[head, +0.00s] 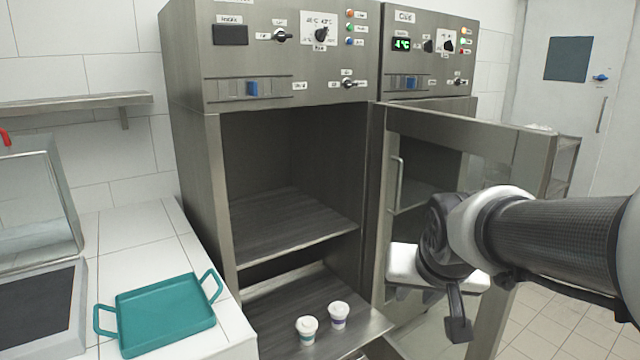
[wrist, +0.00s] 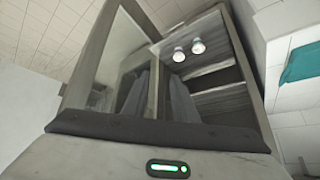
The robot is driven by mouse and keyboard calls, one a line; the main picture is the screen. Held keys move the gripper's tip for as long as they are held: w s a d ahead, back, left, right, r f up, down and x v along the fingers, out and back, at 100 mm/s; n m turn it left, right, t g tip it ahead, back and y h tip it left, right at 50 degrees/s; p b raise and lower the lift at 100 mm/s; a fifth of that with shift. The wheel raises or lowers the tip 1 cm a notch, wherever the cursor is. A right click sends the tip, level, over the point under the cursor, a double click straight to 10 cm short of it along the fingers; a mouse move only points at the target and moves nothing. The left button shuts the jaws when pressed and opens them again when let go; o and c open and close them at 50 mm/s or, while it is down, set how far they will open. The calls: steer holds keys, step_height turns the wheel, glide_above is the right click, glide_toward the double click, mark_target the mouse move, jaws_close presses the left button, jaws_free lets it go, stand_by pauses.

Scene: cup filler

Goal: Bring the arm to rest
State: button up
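My gripper (head: 425,308) hangs at the right in front of the open cabinet door, with the arm reaching in from the right edge. In the wrist view its two dark fingers (wrist: 158,90) stand apart with nothing seen between them, so it looks open and empty. Two small white lidded cups stand upright on the lower shelf: the left cup (head: 307,331) has a teal band, the right cup (head: 338,316) a purple band. Both cups also show in the wrist view (wrist: 187,50), well away from the gripper.
The cabinet door (head: 440,125) stands open to the right, close behind my arm. The lower shelf (head: 285,300) juts out; the upper shelf (head: 290,225) is empty. A teal tray (head: 165,312) lies on the white tiled counter (head: 120,225) at left. Floor is clear at lower right.

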steer(key=s+a+n+g, duration=0.1)
steer(key=s+a+n, duration=0.1)
steer(key=s, duration=1.2)
step_height(320, 180, up, 20)
steer(key=p, duration=1.9)
steer(key=shift+s+g+y, duration=0.3)
